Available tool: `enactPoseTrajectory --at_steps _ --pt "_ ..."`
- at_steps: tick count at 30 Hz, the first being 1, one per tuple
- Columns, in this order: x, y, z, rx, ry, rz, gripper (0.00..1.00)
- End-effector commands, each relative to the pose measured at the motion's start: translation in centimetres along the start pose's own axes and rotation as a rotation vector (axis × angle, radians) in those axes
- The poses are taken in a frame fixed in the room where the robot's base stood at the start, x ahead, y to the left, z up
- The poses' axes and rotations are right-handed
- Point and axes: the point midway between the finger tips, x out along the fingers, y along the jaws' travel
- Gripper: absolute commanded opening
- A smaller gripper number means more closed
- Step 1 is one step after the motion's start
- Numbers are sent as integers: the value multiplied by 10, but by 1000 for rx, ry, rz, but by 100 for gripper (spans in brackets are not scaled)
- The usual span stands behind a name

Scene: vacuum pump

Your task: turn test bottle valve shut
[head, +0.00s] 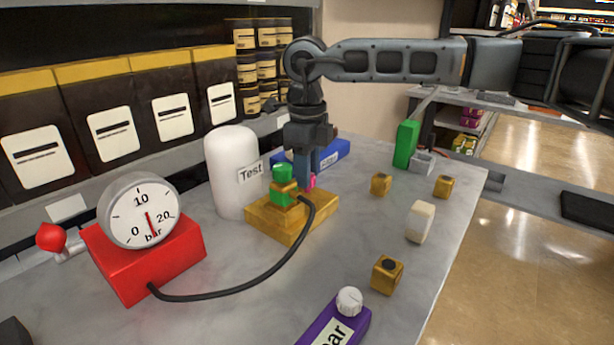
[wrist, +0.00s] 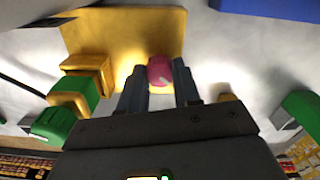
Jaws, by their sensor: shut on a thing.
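The white test bottle (head: 229,165), labelled "Test", stands upright at the back of the grey table. A brass block (head: 270,222) sits in front of it, with a green-topped brass fitting (head: 284,185) and a black hose on it. A small pink knob (head: 313,181) shows at my gripper (head: 306,172), over the block's far right side. In the wrist view the pink knob (wrist: 160,70) lies between the two fingers of my gripper (wrist: 158,82), which is shut on it. The fingers partly hide the knob in the head view.
A red gauge box (head: 150,255) with a round dial stands at the left. A blue "Filter" box (head: 330,153) lies behind my gripper. Small brass blocks (head: 387,275), a white piece (head: 420,221) and a green block (head: 406,144) stand to the right.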

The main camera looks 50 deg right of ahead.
Motion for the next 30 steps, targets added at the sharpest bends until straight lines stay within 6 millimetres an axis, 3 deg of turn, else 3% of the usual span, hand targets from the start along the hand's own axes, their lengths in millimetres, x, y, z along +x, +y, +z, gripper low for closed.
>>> enactPoseTrajectory --at_steps 18,30 --pt "1 -1 0 577 -3 -3 2" --pt "0 -1 0 836 -3 -1 2"
